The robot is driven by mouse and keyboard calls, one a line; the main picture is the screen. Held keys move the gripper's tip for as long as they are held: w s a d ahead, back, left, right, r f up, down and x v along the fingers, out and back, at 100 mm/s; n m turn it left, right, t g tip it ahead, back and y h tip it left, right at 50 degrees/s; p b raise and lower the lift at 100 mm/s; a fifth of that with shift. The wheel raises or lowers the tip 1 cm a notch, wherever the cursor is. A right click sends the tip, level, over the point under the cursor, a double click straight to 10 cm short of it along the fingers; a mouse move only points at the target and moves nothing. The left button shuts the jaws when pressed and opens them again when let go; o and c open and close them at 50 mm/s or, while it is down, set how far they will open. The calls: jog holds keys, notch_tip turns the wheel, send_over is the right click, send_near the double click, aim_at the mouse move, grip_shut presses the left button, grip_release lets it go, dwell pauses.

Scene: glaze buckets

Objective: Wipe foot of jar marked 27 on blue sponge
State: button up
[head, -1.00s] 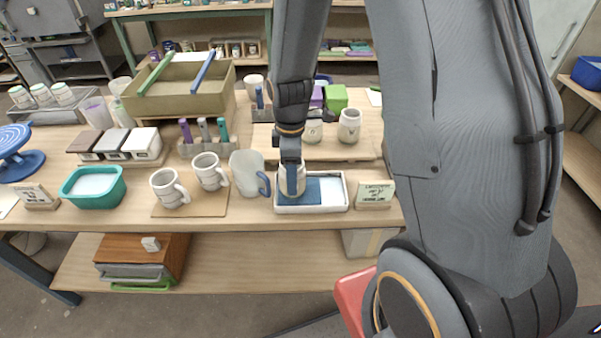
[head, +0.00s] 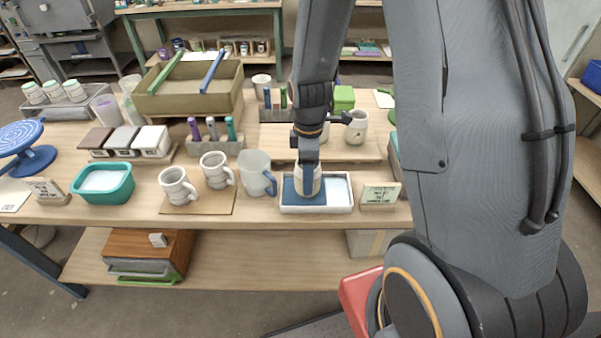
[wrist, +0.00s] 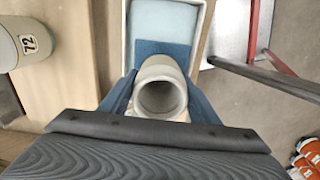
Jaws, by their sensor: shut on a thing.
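My gripper (head: 307,180) is shut on a pale grey-white jar (head: 314,184), with a blue finger on each side of it in the wrist view. I look down into the jar's open round mouth (wrist: 160,94) there; its number is not visible. The jar stands upright over the blue sponge (head: 289,193), which also shows in the wrist view (wrist: 150,50). The sponge lies in the left part of a white tray (head: 347,208). The foot looks at sponge level, but whether it touches is hidden. Another jar (wrist: 22,43), labelled 72, stands at the wrist view's left.
A translucent pitcher (head: 256,172) stands close left of the tray, with two mugs (head: 178,186) on a board beyond it. A small sign (head: 380,196) stands close right. Jars (head: 356,128) stand on a raised board behind.

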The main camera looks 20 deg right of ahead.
jog(key=shift+s+d+p, duration=0.15)
jog(key=shift+s+d, duration=0.1)
jog(key=shift+d, duration=0.45)
jog(key=shift+s+d+p, duration=0.15)
jog(key=shift+s+d, duration=0.05)
jog(key=shift+d, duration=0.45)
jog(key=shift+w+a, duration=0.4)
jog(key=shift+a, duration=0.7)
jog(key=shift+w+a, duration=0.35)
jog(key=shift+a, duration=0.75)
jog(key=shift+w+a, duration=0.4)
jog(key=shift+a, duration=0.7)
notch_tip(320, 180, up, 7)
jog(key=p, duration=0.5)
jog(key=shift+p, duration=0.35)
jog(key=shift+s, duration=0.1)
